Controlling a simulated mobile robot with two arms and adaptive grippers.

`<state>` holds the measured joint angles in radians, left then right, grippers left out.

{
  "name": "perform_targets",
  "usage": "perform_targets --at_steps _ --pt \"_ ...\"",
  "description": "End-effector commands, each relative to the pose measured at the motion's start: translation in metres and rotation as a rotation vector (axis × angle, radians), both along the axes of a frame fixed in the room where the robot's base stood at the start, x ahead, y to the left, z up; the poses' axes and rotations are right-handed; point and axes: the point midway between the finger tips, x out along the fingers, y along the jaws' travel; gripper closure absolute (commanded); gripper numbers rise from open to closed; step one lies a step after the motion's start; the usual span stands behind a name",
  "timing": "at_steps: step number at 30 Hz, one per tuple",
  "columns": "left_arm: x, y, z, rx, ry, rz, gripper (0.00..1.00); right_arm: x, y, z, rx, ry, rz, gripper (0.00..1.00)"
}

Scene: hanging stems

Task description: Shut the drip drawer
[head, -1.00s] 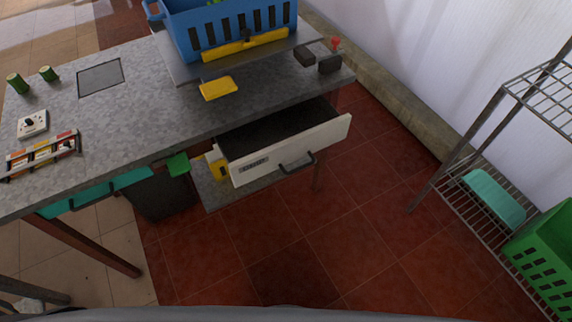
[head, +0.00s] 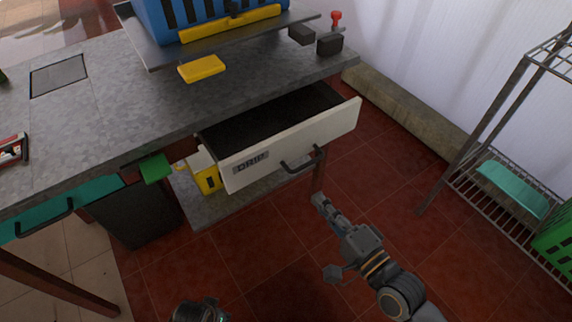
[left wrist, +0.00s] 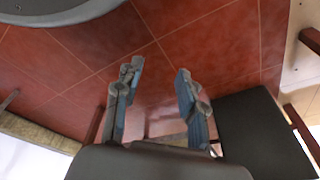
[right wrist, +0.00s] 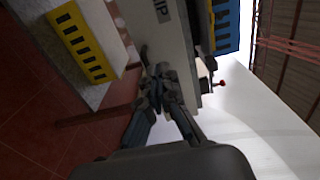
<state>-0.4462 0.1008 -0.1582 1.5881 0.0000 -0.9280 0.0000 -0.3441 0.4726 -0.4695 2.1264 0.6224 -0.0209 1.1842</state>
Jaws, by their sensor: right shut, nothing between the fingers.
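The drip drawer (head: 290,141) is pulled open under the grey counter, its dark inside showing. Its white front carries a DRIP label (head: 251,162) and a dark bar handle (head: 303,161). The drawer front also shows close ahead in the right wrist view (right wrist: 172,40). My right gripper (head: 319,199) is shut and empty, below and in front of the handle in the head view; its fingertips (right wrist: 160,72) meet in front of the drawer front. Contact cannot be told. My left gripper (left wrist: 157,72) has its fingers apart with nothing between them, above the red floor.
The counter (head: 110,105) holds a blue crate (head: 190,18) on a dark tray and a yellow block (head: 202,68). A yellow container (head: 207,180) stands on the lower shelf beneath the drawer. A wire rack (head: 470,160) stands at right. Red floor before the drawer is clear.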

Motion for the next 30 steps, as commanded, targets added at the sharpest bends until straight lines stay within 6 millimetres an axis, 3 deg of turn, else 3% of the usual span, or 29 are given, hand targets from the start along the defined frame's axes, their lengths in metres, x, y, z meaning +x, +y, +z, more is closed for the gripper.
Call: perform_targets --at_steps 18,30 --pt "0.013 -0.001 0.026 -0.002 -0.017 0.003 0.60 0.094 0.068 0.000 -0.002 -0.003 -0.001 1.00" --pt "0.016 -0.002 0.035 -0.002 -0.021 0.004 0.60 0.110 0.079 0.000 -0.004 -0.001 -0.001 1.00"
